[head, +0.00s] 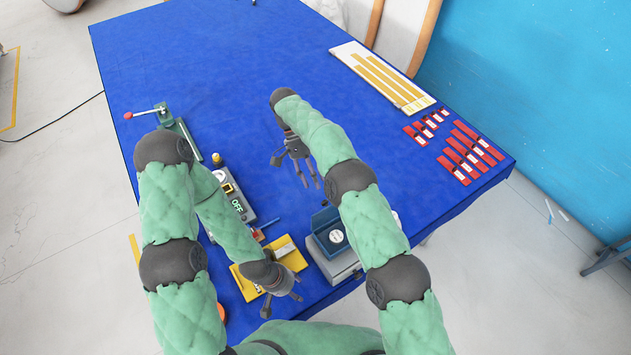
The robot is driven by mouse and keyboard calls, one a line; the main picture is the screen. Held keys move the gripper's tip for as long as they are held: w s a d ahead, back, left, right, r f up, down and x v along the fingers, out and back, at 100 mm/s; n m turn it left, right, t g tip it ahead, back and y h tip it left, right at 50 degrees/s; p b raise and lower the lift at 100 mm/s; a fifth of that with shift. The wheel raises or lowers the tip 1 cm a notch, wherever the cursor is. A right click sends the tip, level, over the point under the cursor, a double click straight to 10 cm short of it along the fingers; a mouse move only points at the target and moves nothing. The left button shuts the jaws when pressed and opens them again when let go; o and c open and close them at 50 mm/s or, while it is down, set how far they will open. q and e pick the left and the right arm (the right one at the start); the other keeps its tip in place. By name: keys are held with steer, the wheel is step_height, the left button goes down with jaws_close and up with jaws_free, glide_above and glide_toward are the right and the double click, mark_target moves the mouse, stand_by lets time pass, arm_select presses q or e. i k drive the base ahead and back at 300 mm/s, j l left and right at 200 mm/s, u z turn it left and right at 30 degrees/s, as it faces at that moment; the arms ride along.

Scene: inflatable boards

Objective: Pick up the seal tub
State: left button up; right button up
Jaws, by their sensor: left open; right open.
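I cannot make out the seal tub for certain. A small orange round thing (221,312) shows in the head view at the lower left, partly hidden by my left arm, and may be it. My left gripper (282,304) is open and low over the near edge of the table, at the front of a yellow tray (296,262). No object shows between its fingers. My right gripper (299,174) is open and empty above the bare middle of the blue table (230,80).
A grey device with a blue open box (322,219) stands right of the yellow tray. A grey unit marked OFF (238,205) and a red-knobbed clamp (180,130) line the left edge. Red labelled strips (470,150) and a white board (380,77) lie at right. The far middle is clear.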

mark_target(337, 237)
steer(key=k, duration=1)
